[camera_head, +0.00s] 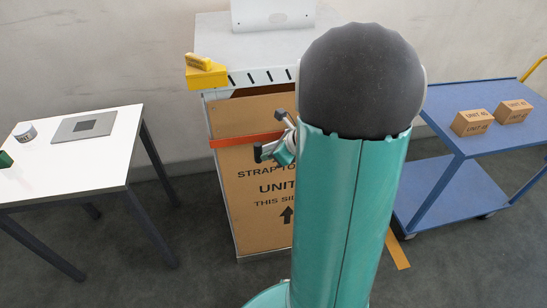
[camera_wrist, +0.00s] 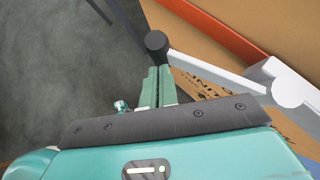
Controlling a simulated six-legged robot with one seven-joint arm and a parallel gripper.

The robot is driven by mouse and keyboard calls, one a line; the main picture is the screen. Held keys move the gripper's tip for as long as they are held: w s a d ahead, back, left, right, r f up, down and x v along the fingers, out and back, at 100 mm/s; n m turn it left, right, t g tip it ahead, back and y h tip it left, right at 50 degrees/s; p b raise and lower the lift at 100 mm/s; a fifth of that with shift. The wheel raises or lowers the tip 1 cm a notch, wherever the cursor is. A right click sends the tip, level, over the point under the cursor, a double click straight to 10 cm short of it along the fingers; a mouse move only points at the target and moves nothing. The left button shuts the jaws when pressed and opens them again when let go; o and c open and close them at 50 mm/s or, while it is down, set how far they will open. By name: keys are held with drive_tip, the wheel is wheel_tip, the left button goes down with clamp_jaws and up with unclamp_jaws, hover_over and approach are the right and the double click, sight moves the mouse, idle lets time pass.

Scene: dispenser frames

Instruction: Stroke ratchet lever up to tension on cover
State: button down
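An orange strap (camera_head: 246,140) runs across the front of the brown cardboard cover (camera_head: 255,110). The ratchet, with its grey lever (camera_head: 281,116), is on the strap, partly hidden behind my arm. In the wrist view the grey lever bar (camera_wrist: 215,73) ends in a dark round grip (camera_wrist: 157,43), and the strap (camera_wrist: 215,27) passes behind. My gripper (camera_wrist: 158,68) has its two teal fingers close together, with the tips at the dark grip. Whether the grip is between them cannot be seen. In the head view my gripper is mostly hidden behind my arm.
The cover stands in a grey cabinet with a yellow block (camera_head: 206,73) on its top left corner. A white table (camera_head: 75,160) is at left. A blue cart (camera_head: 480,140) with small boxes (camera_head: 472,122) is at right. Grey floor lies between.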

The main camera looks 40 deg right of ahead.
drive_tip(key=shift+w+a, duration=0.15)
drive_tip(key=shift+w, duration=0.45)
drive_tip(key=shift+w+a+r, duration=0.1)
drive_tip(key=shift+w, duration=0.05)
